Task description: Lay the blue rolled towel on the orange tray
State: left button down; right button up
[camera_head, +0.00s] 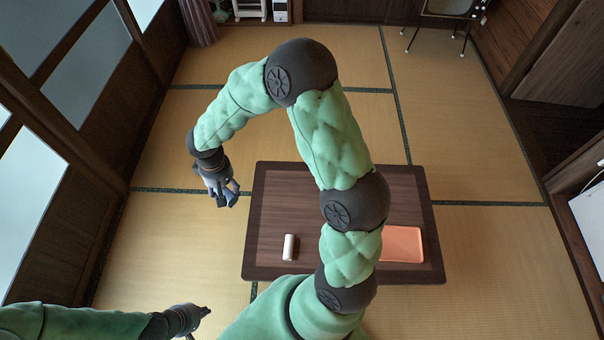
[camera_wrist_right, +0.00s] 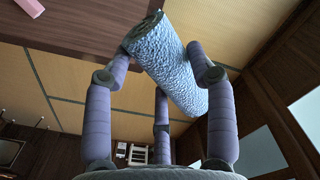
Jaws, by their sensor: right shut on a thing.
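The blue rolled towel (camera_wrist_right: 172,62) shows in the right wrist view, tilted and gripped between the purple fingers of my right gripper (camera_wrist_right: 165,75). In the head view my right gripper (camera_head: 228,195) hangs just left of the table's left edge, and I cannot make out the towel there. The orange tray (camera_head: 403,245) lies on the right part of the low table, its left part hidden behind my right arm. My left gripper (camera_head: 205,312) is at the lower left, apart from the table, too small to tell whether it is open.
The dark wooden table (camera_head: 275,200) stands on the tatami floor. A whitish roll (camera_head: 289,247) stands or lies on its left front part. Bare tabletop lies around that roll. A pink object (camera_wrist_right: 98,15) on the table shows in the right wrist view. Tatami around the table is clear.

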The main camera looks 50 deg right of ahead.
aim_at(395, 250)
jog(key=z, duration=1.45)
jog(key=i+l+z, duration=0.1)
jog(key=z, duration=0.35)
jog(key=i+z, duration=0.3)
jog(key=z, duration=0.15)
jog(key=i, duration=0.25)
